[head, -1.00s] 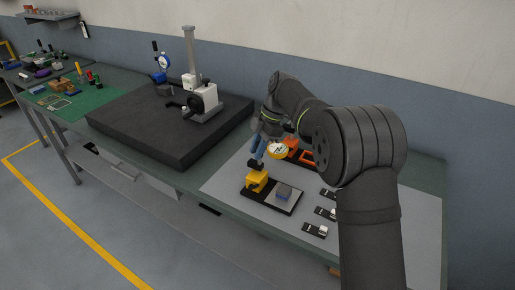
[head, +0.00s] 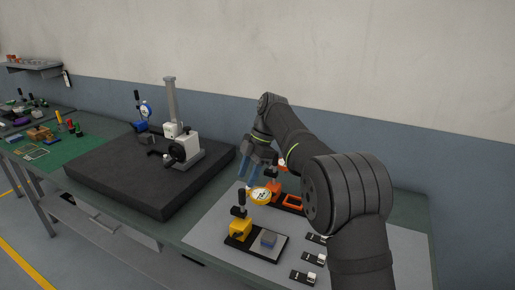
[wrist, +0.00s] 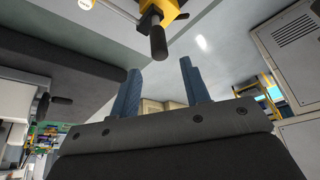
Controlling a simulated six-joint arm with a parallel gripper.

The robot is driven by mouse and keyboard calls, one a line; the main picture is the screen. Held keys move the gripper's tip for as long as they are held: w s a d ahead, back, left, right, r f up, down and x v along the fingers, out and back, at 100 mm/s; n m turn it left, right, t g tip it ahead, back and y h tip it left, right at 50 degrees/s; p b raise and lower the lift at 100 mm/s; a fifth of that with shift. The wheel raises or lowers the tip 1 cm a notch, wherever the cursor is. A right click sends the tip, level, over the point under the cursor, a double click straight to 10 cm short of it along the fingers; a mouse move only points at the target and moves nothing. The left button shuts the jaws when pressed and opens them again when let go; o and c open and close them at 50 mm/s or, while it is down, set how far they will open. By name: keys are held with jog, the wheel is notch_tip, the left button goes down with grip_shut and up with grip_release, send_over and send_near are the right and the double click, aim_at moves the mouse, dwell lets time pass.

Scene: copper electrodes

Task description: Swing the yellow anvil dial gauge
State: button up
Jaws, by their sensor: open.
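The yellow anvil dial gauge stands on a black base plate at the front of the grey mat in the head view.
A grey block (head: 268,239) sits on the plate beside the yellow body. An orange gauge (head: 292,202) stands close behind. Several small black-and-silver pieces (head: 303,278) lie at the front right. A black granite plate (head: 125,175) with a white-and-grey stand (head: 184,147) is to the left.

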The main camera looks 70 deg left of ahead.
aim_at(242, 189)
jog(key=v, duration=0.9)
jog(key=shift+r, duration=0.3)
jog(key=shift+w, duration=0.1)
jog(key=x, duration=1.7)
jog(key=shift+f, duration=0.25)
jog(key=shift+r, duration=0.1)
